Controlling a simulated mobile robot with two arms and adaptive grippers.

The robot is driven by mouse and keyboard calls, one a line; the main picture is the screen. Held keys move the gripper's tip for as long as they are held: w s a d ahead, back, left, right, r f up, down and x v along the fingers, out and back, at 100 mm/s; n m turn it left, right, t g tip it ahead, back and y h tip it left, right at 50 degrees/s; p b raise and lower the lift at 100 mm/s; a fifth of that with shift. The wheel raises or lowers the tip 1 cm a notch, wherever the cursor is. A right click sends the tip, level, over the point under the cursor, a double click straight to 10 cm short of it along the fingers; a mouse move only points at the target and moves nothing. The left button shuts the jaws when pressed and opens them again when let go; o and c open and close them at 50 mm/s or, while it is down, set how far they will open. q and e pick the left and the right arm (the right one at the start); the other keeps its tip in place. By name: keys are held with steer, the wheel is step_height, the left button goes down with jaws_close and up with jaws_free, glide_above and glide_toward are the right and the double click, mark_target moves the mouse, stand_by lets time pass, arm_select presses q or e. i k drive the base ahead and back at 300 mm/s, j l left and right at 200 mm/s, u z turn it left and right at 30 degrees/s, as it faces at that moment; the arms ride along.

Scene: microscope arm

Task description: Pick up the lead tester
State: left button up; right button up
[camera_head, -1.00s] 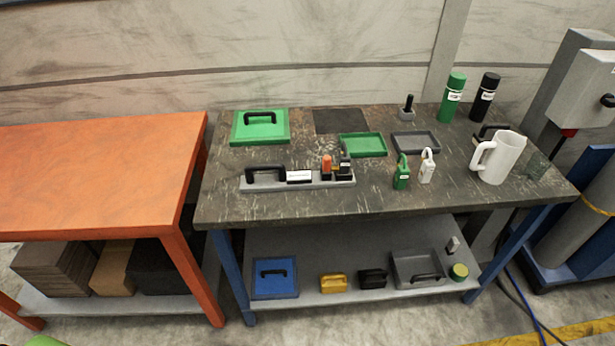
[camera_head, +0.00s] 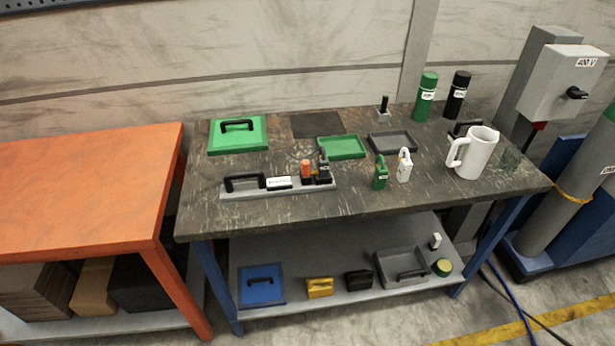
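No object carries a readable lead tester label, so I cannot tell for sure which it is. A long grey bar (camera_head: 290,191) lies at the front left of the dark workbench top (camera_head: 340,205). It carries a black handle (camera_head: 244,181), a white labelled block (camera_head: 279,183), an orange piece (camera_head: 306,168) and a black piece (camera_head: 323,171). A green lock-shaped item (camera_head: 380,176) and a white lock-shaped item (camera_head: 404,167) stand right of it. Neither of my grippers is in view.
A green lidded box (camera_head: 238,134), a green tray (camera_head: 341,147), a grey tray (camera_head: 392,142), a white mug (camera_head: 473,154), a green bottle (camera_head: 425,97) and a black bottle (camera_head: 457,95) stand on the bench. An orange table (camera_head: 80,190) is at left.

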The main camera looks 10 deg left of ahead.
mark_target(264, 187)
steer(key=i+u, duration=0.3)
steer(key=i, duration=0.15)
steer(key=i+u, duration=0.3)
steer(key=i, duration=0.1)
